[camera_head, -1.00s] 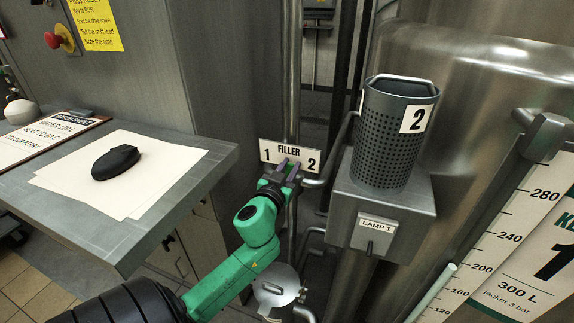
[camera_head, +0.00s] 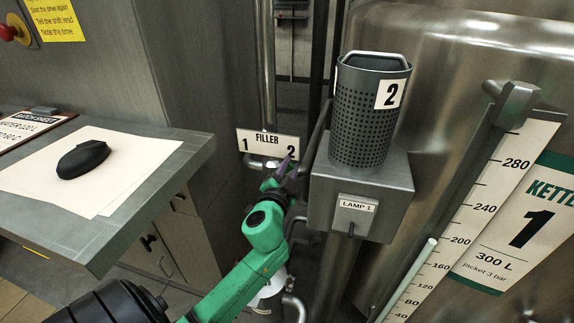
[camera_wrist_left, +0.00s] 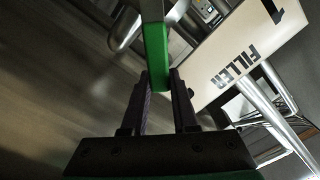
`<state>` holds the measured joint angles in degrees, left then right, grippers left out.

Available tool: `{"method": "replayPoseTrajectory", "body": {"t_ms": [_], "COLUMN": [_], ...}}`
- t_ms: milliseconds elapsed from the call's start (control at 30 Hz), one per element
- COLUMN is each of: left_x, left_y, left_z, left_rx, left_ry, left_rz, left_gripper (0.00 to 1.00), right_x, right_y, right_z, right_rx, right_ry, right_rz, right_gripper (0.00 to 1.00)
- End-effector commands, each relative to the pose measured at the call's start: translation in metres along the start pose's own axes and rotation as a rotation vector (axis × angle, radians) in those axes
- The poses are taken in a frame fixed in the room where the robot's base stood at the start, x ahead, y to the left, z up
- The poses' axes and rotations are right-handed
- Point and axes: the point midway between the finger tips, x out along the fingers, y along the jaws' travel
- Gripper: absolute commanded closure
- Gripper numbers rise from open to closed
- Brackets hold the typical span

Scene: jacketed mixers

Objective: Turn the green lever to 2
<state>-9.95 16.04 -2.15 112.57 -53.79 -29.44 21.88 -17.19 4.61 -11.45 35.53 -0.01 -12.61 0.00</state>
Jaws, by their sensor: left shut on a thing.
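The green lever (camera_wrist_left: 157,48) shows in the left wrist view, running down between the two fingers of my left gripper (camera_wrist_left: 161,82). In the head view my left gripper (camera_head: 284,170) is at the FILLER sign (camera_head: 266,144), just below the 2 at its right end. The gripper is shut on the lever and hides it in the head view. The sign carries a 1 at its left and a 2 at its right. My right gripper is not in view.
A perforated grey cylinder (camera_head: 369,118) marked 2 stands on the LAMP 1 box (camera_head: 391,183), close right of my gripper. A table (camera_head: 176,152) with paper and a black mouse-like object (camera_head: 83,159) is at left. A large steel vessel (camera_head: 450,75) fills the right.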

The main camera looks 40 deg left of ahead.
Motion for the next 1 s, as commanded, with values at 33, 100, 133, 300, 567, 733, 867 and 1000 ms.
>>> {"method": "replayPoseTrajectory", "body": {"t_ms": [33,100,133,300,567,733,867,1000], "left_x": [0.0,0.0,0.0,0.0,0.0,0.0,0.0,-0.011], "left_y": [0.003,0.003,0.003,0.004,0.004,0.003,0.003,0.004], "left_z": [0.001,0.001,0.001,0.002,0.002,0.001,0.001,0.002], "left_rx": [0.006,0.014,0.017,0.021,0.02,0.019,0.018,0.016], "left_ry": [-0.003,-0.003,-0.003,-0.003,-0.003,-0.002,-0.001,-0.002], "left_rz": [0.003,0.003,0.003,0.004,0.005,0.002,0.002,0.003], "left_gripper": [1.0,1.0,1.0,1.0,0.43,0.43,0.43,0.43], "right_x": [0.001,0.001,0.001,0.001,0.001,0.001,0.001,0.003], "right_y": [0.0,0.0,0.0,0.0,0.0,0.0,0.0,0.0], "right_z": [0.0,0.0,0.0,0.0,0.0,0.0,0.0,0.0], "right_rx": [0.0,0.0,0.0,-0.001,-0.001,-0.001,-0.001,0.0], "right_ry": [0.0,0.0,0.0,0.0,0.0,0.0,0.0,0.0], "right_rz": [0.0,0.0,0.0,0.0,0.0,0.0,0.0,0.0], "right_gripper": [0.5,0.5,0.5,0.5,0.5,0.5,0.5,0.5]}}
